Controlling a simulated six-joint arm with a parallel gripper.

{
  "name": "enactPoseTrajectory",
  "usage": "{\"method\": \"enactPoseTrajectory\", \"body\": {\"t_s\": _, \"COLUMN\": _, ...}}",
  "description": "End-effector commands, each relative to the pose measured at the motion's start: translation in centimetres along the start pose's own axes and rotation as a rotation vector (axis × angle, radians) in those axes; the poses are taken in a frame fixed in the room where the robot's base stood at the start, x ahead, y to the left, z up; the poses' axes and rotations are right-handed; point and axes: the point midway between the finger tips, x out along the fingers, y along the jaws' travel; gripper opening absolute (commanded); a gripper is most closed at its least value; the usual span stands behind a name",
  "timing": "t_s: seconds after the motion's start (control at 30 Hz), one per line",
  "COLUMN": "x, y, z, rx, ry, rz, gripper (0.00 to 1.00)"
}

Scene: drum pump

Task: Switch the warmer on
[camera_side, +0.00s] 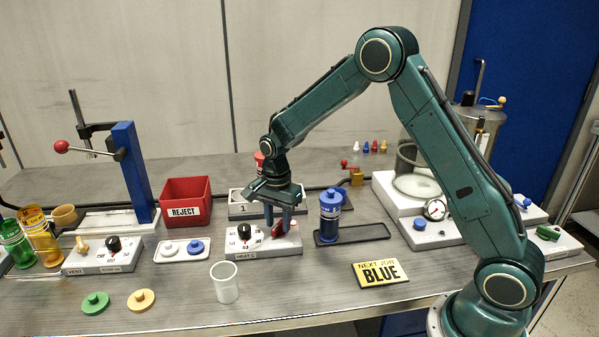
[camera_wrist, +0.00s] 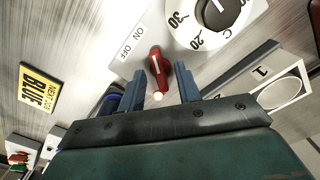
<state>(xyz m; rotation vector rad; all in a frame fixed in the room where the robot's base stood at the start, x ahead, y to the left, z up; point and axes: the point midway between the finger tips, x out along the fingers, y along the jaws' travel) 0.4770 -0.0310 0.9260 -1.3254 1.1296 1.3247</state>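The warmer is a white box (camera_side: 262,247) marked HEAT, with a black dial (camera_side: 244,231); its dial (camera_wrist: 217,12) also shows large in the wrist view. A red switch (camera_wrist: 157,68) with a white line sits beside the ON/OFF label (camera_wrist: 132,42). I cannot tell which setting it is at. A small pale round spot lies just below it in the wrist view. My gripper (camera_side: 278,222) points down over the right part of the warmer. In the wrist view its blue fingers (camera_wrist: 160,76) are apart, one on each side of the switch, with gaps showing.
A blue-capped bottle (camera_side: 330,216) stands on a dark tray (camera_side: 374,231) right of the warmer. A clear cup (camera_side: 225,284) stands in front, near a NEXT JOB BLUE sign (camera_side: 381,273). A plate marked 1 (camera_side: 240,208) lies behind. A white tray (camera_side: 168,258) with stoppers is to the left.

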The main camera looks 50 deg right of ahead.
Motion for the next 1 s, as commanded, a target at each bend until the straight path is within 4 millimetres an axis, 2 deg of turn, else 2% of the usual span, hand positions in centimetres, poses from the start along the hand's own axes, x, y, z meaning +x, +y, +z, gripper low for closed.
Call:
{"method": "enactPoseTrajectory", "body": {"t_s": 0.17, "x": -0.5, "y": 0.0, "z": 0.0, "rx": -0.001, "ry": 0.0, "rz": 0.0, "gripper": 0.34}}
{"method": "enactPoseTrajectory", "body": {"t_s": 0.37, "x": -2.4, "y": -0.1, "z": 0.0, "rx": -0.001, "ry": 0.001, "rz": -0.003, "gripper": 0.34}}
{"method": "enactPoseTrajectory", "body": {"t_s": 0.8, "x": -9.7, "y": -0.1, "z": 0.0, "rx": 0.0, "ry": 0.001, "rz": -0.004, "gripper": 0.34}}
{"method": "enactPoseTrajectory", "body": {"t_s": 1.0, "x": -12.3, "y": -0.1, "z": 0.0, "rx": 0.0, "ry": 0.001, "rz": -0.003, "gripper": 0.34}}
